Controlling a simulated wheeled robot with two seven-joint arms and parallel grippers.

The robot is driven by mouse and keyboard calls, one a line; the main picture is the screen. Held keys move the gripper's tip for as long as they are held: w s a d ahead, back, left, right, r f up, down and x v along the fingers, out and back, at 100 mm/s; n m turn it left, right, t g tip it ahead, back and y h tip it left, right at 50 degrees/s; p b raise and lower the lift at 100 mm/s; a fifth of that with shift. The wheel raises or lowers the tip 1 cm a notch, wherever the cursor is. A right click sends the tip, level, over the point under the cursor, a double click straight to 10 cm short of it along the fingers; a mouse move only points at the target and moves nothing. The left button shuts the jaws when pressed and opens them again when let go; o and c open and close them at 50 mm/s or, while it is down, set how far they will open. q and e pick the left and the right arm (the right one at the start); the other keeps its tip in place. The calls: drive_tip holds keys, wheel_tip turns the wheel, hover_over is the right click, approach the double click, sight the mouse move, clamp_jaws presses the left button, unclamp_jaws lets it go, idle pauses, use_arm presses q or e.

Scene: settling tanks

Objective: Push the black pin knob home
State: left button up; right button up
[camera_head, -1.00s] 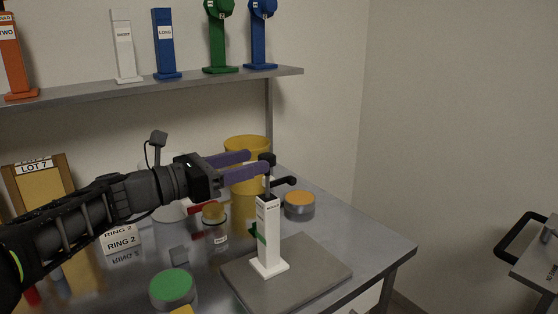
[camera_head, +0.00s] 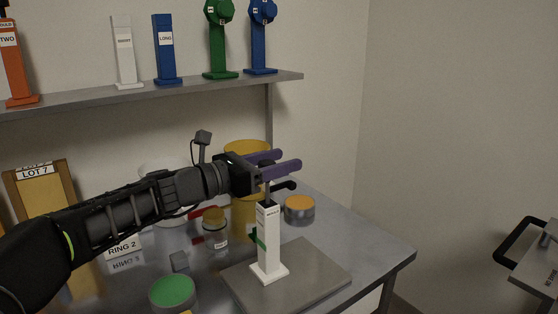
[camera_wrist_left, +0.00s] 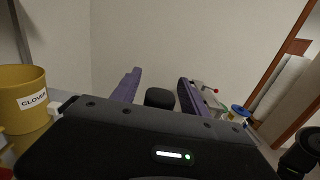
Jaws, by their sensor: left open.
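A white post (camera_head: 268,240) stands upright on a grey plate (camera_head: 325,268) on the bench. A thin dark pin (camera_head: 267,192) rises from its top, and a black lever (camera_head: 284,186) shows beside it. My left gripper (camera_head: 290,160), with purple fingers, is open above the post. Its fingers lie on either side of the pin's black knob, mostly hidden by them in the head view. The left wrist view shows the black knob (camera_wrist_left: 159,97) between the two fingers, with gaps on both sides. My right gripper is not seen.
A yellow bucket (camera_wrist_left: 22,95) stands behind the post. A jar (camera_head: 215,232), an orange-topped tin (camera_head: 299,211) and a green-topped tin (camera_head: 172,292) stand nearby. A shelf (camera_head: 190,88) with several posts runs above the bench. The plate's right part is clear.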

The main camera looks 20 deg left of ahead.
use_arm(q)
drive_tip(key=shift+c, duration=0.2)
clamp_jaws()
idle(0.3)
idle(0.8)
